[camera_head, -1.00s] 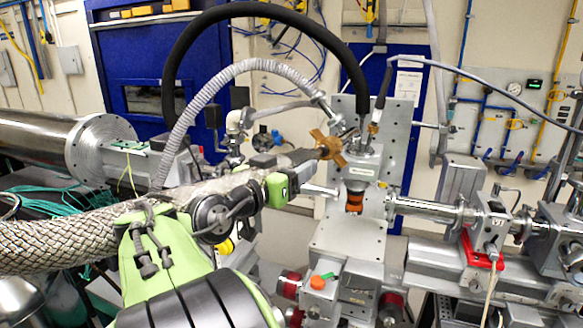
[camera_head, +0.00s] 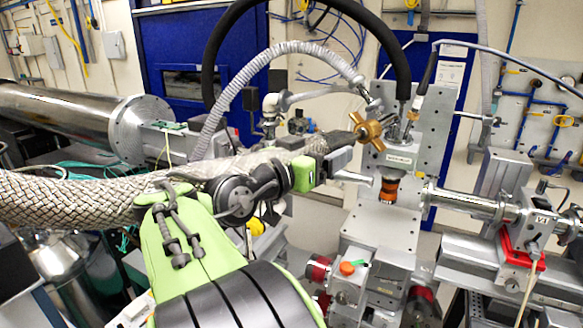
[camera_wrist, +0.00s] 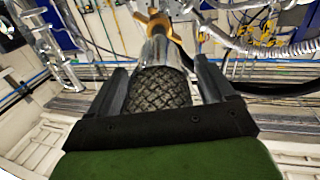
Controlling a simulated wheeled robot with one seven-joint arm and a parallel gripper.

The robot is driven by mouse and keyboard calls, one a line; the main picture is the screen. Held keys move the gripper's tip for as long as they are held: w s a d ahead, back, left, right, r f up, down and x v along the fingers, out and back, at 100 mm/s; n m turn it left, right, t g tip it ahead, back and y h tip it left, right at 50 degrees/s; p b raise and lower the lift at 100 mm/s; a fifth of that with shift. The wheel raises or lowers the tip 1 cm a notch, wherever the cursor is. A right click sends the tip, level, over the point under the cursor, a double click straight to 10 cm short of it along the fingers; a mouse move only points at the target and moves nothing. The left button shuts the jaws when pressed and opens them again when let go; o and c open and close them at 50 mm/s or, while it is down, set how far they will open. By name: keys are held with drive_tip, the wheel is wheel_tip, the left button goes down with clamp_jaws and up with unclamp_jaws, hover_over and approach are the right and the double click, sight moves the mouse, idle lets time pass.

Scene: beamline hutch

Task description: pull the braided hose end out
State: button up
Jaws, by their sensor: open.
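The thick braided hose (camera_head: 90,200) runs from the left edge to a metal end with a brass winged fitting (camera_head: 369,131), close to the grey instrument head (camera_head: 402,158). The head view does not clearly show whether the end is seated there. My gripper (camera_head: 352,168) is at the hose's end section, just short of the brass wings. In the wrist view, my gripper (camera_wrist: 163,78) is open. Its two fingers stand on either side of the braided hose (camera_wrist: 160,88) and its smooth metal sleeve, with a small gap showing. The brass fitting (camera_wrist: 152,22) lies beyond the fingertips.
A black hose (camera_head: 208,75) and a grey corrugated hose (camera_head: 232,92) arch over the hose end. An upright metal plate (camera_head: 433,125) stands behind the instrument head. A steel beam pipe (camera_head: 465,203) runs right. A large steel cylinder (camera_head: 60,112) lies at left.

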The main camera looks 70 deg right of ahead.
drive_tip(key=b+v, duration=0.3)
drive_tip(key=v, duration=1)
drive_tip(key=shift+a, duration=0.4)
drive_tip(key=shift+w, duration=0.1)
